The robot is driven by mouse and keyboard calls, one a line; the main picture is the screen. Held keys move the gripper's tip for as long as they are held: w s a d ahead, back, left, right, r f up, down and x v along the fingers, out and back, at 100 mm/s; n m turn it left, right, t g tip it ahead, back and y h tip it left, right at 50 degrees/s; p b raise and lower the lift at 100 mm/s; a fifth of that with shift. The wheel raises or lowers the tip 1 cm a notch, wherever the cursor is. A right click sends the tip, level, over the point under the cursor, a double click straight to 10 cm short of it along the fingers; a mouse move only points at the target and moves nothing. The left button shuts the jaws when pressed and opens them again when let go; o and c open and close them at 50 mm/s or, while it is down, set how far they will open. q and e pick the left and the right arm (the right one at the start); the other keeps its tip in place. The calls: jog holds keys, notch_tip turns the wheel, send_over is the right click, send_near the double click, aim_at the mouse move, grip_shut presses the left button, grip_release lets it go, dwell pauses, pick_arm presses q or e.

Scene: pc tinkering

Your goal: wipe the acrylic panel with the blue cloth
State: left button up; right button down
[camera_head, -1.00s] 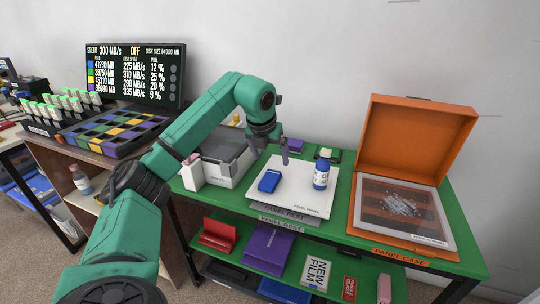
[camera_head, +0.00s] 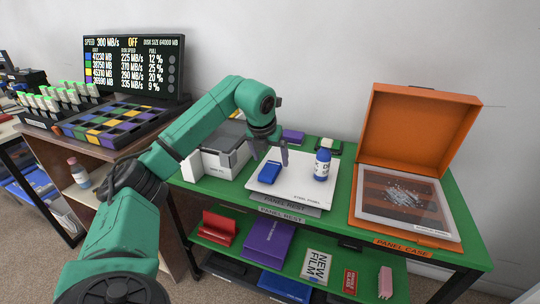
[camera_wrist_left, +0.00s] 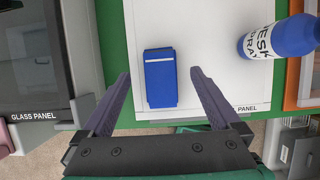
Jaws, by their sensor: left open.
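The blue cloth (camera_head: 269,171) is a small folded block lying on the white acrylic panel (camera_head: 292,198). It also shows in the left wrist view (camera_wrist_left: 160,84), with a pale stripe near its far end. The panel rests on the green table, above a "panel rest" label. My left gripper (camera_head: 270,156) is open and empty, above and just behind the cloth in the head view. In the left wrist view its fingers stand on either side of the cloth, apart from it. My right gripper is not in view.
A blue spray bottle (camera_head: 322,166) stands on the panel, right of the cloth. A grey-white box (camera_head: 224,158) is left of the panel. An open orange panel case (camera_head: 418,110) stands on the right. A lower green shelf holds several boxes.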

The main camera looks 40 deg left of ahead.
aim_at(270, 169)
pick_arm(q)
jog(key=shift+f+b, duration=0.7)
jog(key=shift+f, duration=0.75)
jog(key=shift+r, duration=0.1)
grip_shut()
notch_tip(270, 169, up, 8)
jog(key=p, duration=0.8)
jog(key=shift+r+p, duration=0.1)
jog(key=shift+p, duration=0.2)
jog(key=c, duration=0.9)
grip_release()
jog(key=shift+c, duration=0.2)
grip_shut()
